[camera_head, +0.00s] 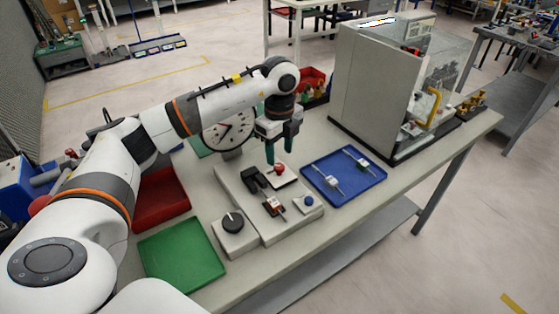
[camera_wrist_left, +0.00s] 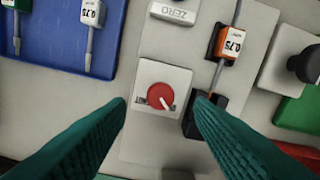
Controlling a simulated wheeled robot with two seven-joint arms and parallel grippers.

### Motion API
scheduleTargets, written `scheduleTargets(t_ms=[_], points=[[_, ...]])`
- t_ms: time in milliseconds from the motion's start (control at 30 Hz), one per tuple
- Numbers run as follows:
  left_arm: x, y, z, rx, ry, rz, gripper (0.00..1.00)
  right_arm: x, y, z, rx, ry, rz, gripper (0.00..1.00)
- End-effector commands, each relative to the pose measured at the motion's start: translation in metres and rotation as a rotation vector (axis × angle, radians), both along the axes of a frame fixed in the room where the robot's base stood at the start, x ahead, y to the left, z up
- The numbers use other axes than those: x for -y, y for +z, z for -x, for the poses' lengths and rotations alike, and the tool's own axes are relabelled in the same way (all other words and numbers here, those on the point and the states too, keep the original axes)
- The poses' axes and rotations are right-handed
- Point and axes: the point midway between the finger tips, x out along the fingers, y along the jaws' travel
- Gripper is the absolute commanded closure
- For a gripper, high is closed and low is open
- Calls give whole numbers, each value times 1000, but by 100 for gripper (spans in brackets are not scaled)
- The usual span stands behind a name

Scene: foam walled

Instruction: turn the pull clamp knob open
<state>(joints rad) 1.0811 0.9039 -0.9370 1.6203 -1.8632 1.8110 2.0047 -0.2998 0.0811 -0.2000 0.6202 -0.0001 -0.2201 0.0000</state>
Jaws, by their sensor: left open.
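The pull clamp knob (camera_wrist_left: 160,95) is a round red knob on a square white plate. Its pale pointer line slants toward the lower right, and small lettering beside it is partly covered. The knob also shows in the head view (camera_head: 279,170) on the grey fixture (camera_head: 265,225). My left gripper (camera_head: 282,158) is open and points down above the plate. In the left wrist view its green fingers (camera_wrist_left: 160,103) stand apart, one on each side of the knob, with nothing between them gripped. Contact cannot be told. My right gripper is not in view.
The fixture also carries a black clamp (camera_head: 255,179), an orange-labelled piece (camera_head: 273,207) and a ZERO button (camera_wrist_left: 173,12). A black knob box (camera_head: 232,240) stands nearby. A blue tray (camera_head: 370,198) holds two labelled pieces. A green tray (camera_head: 180,265), red bin (camera_head: 160,208) and tall cabinet (camera_head: 370,90) surround them.

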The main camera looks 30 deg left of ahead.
Motion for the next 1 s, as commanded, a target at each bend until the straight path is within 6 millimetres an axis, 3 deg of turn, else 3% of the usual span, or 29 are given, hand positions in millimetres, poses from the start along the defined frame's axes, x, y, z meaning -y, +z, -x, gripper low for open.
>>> scheduleTargets(t_ms=[200,400,1000], points=[[0,47,-1,6,1,0,52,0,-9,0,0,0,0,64],[0,73,-1,3,2,-1,52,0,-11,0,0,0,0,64],[0,79,0,1,1,-1,52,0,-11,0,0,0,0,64]])
